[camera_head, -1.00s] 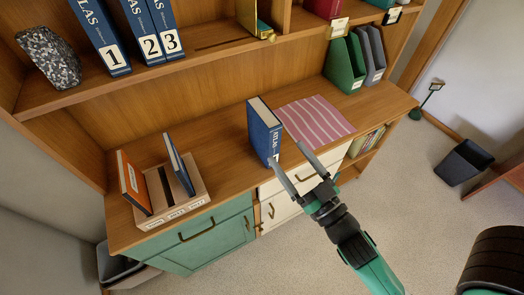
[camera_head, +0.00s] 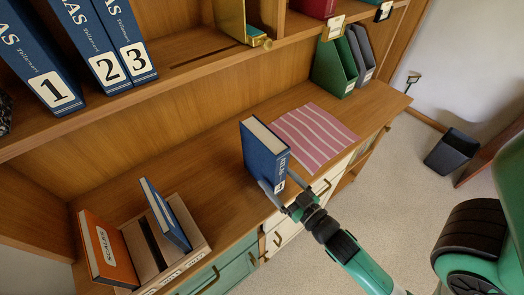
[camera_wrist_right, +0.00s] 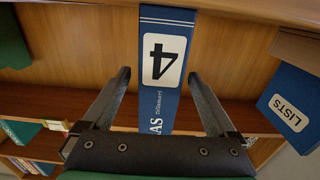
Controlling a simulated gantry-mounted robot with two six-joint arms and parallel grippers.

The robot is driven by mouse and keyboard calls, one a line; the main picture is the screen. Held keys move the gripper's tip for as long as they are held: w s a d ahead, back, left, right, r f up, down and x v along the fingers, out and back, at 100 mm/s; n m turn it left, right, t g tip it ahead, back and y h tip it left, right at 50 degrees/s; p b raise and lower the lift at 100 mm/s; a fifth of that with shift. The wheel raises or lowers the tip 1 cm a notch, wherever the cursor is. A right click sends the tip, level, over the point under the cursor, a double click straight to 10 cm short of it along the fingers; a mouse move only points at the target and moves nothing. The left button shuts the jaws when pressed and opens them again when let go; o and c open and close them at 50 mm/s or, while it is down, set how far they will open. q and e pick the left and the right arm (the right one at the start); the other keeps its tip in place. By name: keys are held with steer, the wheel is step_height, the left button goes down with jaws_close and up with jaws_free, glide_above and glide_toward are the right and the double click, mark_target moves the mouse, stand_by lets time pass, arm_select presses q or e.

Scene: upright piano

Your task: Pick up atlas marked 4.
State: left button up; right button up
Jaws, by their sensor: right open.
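The atlas marked 4 (camera_head: 262,150) is a thick blue book standing upright on the wooden counter (camera_head: 225,205). In the right wrist view its spine (camera_wrist_right: 165,25) shows a white label with a black 4. My right gripper (camera_head: 273,188) is open at the lower front of the atlas. In the right wrist view the two fingers of the right gripper (camera_wrist_right: 162,90) lie on either side of the spine, with gaps between. My left gripper is not in view.
Atlases 1, 2 and 3 (camera_head: 105,45) stand on the shelf above. A striped pink cloth (camera_head: 312,137) lies right of the atlas. A divided holder (camera_head: 150,250) with an orange book (camera_head: 105,250) and a blue book (camera_head: 165,213) is at left. Green and grey files (camera_head: 335,65) stand behind.

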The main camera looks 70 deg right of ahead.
mark_target(263, 165)
steer(key=shift+w+d+f, duration=0.1)
steer(key=shift+w+d, duration=0.3)
steer(key=shift+w, duration=0.2)
steer(key=x, duration=0.5)
steer(key=shift+w+p, duration=0.1)
steer(key=shift+p, duration=0.25)
steer(key=c, duration=1.5)
jaws_close()
